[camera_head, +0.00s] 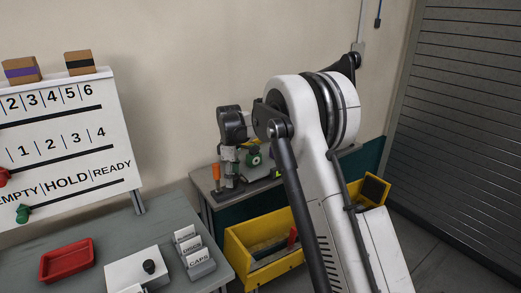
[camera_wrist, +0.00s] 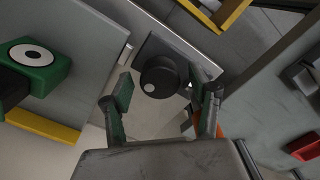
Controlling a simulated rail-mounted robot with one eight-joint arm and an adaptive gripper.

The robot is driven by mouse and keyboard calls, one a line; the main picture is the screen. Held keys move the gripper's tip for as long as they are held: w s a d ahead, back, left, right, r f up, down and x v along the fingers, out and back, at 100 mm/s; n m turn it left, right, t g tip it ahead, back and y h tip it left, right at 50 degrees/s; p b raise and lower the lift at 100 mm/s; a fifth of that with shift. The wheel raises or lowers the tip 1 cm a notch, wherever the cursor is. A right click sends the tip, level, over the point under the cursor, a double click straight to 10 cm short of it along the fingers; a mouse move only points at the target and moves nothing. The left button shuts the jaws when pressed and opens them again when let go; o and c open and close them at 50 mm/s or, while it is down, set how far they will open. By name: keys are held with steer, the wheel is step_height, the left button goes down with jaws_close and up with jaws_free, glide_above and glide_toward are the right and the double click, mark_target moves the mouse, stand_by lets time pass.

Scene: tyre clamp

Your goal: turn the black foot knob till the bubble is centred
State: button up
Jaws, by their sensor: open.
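A round black knob (camera_wrist: 158,75) with a pale dot on its top shows in the wrist view, on a dark square plate (camera_wrist: 152,48) near the bench edge. My gripper (camera_wrist: 160,92) is open, with one finger on each side of the knob in the picture. I cannot tell whether either finger touches it. A green block (camera_wrist: 62,66) with a white round face and a dark spot lies at the left of the wrist view. It may be the bubble level. In the head view my gripper (camera_head: 229,168) points down over the far bench, and the knob cannot be made out.
An orange-handled tool (camera_head: 216,172) stands close beside my gripper. A yellow bin (camera_head: 240,262) is below the far bench (camera_head: 203,181). The near table holds a red tray (camera_head: 67,262), a white box (camera_head: 128,270) with a black knob, and card holders (camera_head: 200,268).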

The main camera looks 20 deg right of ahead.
mark_target(234, 177)
steer(key=n+p, duration=0.3)
steer(key=n, duration=0.2)
steer(key=shift+r+n, duration=0.15)
steer(key=shift+n, duration=0.15)
steer(key=shift+r, duration=0.35)
step_height(234, 177, up, 13)
steer(key=s+d+r+m+t+b, duration=0.1)
steer(key=s+d+r+m+b, duration=0.1)
steer(key=s, duration=0.9)
steer(key=s+d+r+m+t+b, duration=0.2)
steer(key=s+r+m, duration=0.3)
steer(key=s, duration=0.6)
steer(key=shift+s+d+r+m+t, duration=0.2)
steer(key=shift+s+r+m+t, duration=0.15)
steer(key=shift+m, duration=0.65)
